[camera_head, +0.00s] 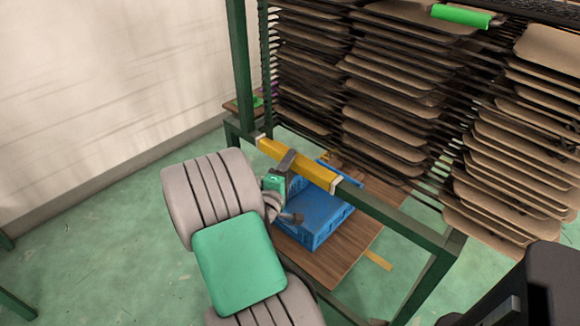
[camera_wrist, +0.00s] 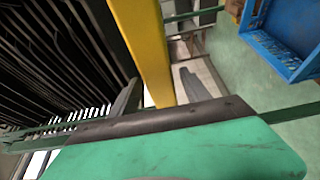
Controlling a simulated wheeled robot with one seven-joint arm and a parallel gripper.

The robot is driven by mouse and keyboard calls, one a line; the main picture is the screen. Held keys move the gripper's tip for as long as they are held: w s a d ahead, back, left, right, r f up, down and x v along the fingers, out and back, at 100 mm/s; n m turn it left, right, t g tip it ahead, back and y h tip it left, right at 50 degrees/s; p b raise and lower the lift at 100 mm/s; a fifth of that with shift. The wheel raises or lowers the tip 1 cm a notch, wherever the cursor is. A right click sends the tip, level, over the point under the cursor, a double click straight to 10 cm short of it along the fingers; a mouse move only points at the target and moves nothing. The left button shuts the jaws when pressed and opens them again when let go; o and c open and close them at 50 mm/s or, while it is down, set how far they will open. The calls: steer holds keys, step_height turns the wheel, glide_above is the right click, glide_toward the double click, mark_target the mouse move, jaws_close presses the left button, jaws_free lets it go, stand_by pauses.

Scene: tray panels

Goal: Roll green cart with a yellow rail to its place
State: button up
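The green cart is a green-framed rack (camera_head: 400,215) filled with stacks of brown trays, in the head view. Its yellow rail (camera_head: 315,174) runs along the front of the frame, with pale end pieces. My gripper (camera_head: 292,187) is at the rail's middle, one grey finger across the rail's top and the other apart below it. In the wrist view the yellow rail (camera_wrist: 146,50) passes between the two grey fingers, with gaps seen beside it. The gripper is open around the rail. Contact at the palm is hidden.
A blue crate (camera_head: 312,217) sits on a brown wooden board (camera_head: 345,252) beneath the rail. A pale wall (camera_head: 100,90) stands at left. Green floor (camera_head: 90,250) is open at lower left.

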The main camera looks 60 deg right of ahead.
steer(key=shift+w, duration=0.1)
steer(key=a, duration=0.2)
steer(key=s+a, duration=0.1)
steer(key=a, duration=0.2)
steer(key=a+b, duration=0.1)
steer(key=a, duration=0.1)
steer(key=shift+s+a, duration=0.15)
steer(key=shift+a, duration=0.25)
